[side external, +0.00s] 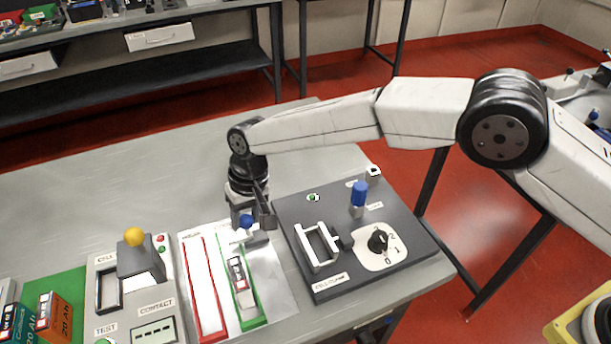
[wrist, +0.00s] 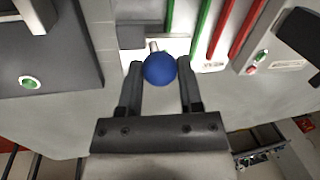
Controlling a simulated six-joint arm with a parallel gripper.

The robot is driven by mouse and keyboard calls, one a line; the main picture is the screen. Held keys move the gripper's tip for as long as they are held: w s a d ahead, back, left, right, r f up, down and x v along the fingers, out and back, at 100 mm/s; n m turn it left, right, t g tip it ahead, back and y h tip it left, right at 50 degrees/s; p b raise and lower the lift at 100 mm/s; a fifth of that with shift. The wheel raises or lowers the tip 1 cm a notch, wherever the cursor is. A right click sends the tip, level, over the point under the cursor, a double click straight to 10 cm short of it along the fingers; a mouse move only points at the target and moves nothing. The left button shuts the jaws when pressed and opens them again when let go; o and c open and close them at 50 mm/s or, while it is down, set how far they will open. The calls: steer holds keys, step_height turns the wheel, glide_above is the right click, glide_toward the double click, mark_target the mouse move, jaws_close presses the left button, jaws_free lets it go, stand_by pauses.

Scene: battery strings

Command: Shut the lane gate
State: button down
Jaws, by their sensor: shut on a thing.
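The lane gate's round blue knob (side external: 246,221) sits on a short metal stem at the upper end of the green-edged lane (side external: 262,319). In the wrist view the knob (wrist: 160,69) lies between the two fingertips of my gripper (wrist: 160,75), with the stem (wrist: 153,46) running away behind it. My gripper (side external: 252,216) points down and is shut on the knob. A small battery (side external: 239,273) lies in the green lane. The gate's grey block is partly hidden by the gripper, so its exact position is hard to tell.
A red-edged lane (side external: 193,285) runs beside the green one. Right is a dark panel (side external: 340,285) with a handle (side external: 318,247), a dial (side external: 379,241) and a blue switch (side external: 359,193). Left is a tester with a yellow-knobbed lever (side external: 134,237). The bench behind is clear.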

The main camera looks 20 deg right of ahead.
mark_target(242, 215)
steer(key=shift+a+r, duration=0.1)
steer(key=shift+a, duration=1.05)
steer(key=shift+c, duration=1.3)
jaws_free()
steer(key=shift+a, duration=0.1)
steer(key=shift+r, duration=0.15)
steer(key=shift+w+d+r, duration=0.1)
steer(key=shift+d+r, duration=0.2)
steer(key=shift+r, duration=0.9)
steer(key=shift+d+r, duration=0.25)
steer(key=shift+r, duration=1)
steer(key=shift+w+d+r, duration=0.1)
steer(key=shift+d+r, duration=0.2)
steer(key=shift+r, duration=0.9)
steer(key=shift+d, duration=0.1)
